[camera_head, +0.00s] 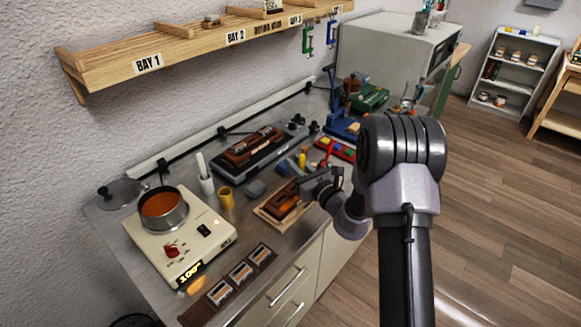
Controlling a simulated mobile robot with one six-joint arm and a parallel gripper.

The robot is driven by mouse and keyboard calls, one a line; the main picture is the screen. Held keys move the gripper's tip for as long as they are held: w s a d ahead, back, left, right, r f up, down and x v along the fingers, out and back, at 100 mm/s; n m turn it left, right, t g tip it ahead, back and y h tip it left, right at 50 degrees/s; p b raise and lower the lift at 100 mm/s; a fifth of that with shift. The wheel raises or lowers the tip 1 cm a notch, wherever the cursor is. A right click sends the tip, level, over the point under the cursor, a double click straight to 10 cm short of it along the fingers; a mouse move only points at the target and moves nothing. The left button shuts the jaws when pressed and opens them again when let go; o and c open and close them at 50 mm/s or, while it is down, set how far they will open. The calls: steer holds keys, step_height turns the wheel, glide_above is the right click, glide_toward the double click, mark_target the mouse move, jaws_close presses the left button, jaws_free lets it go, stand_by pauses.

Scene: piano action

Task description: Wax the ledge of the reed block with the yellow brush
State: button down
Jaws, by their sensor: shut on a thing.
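A brown wooden block with an orange top (284,203) lies in a shallow light-wood tray (264,213) near the bench's front edge. It looks like the reed block; its ledge is too small to make out. My gripper (304,190) is at the block's right end and appears shut on it, though the fingers are partly hidden. A small yellow upright piece (302,160), possibly the yellow brush, stands just behind my gripper, apart from it. A pot of orange-brown liquid (162,211) sits on a cream hot plate (180,240) at the left.
A larger reddish-brown piece (251,148) sits in a grey fixture behind. A dark strip with several plates (242,272) lies along the front edge. A blue press (341,127) stands at the back right.

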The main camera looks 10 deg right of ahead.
steer(key=shift+w+d, duration=0.2)
steer(key=shift+d, duration=0.05)
steer(key=shift+w+d, duration=0.5)
steer(key=shift+d, duration=0.2)
steer(key=shift+w+d, duration=0.5)
steer(key=shift+d, duration=0.15)
steer(key=shift+d, duration=0.1)
steer(key=shift+w+d, duration=0.95)
steer(key=shift+d, duration=0.3)
steer(key=w+d, duration=0.2)
steer(key=shift+d, duration=0.35)
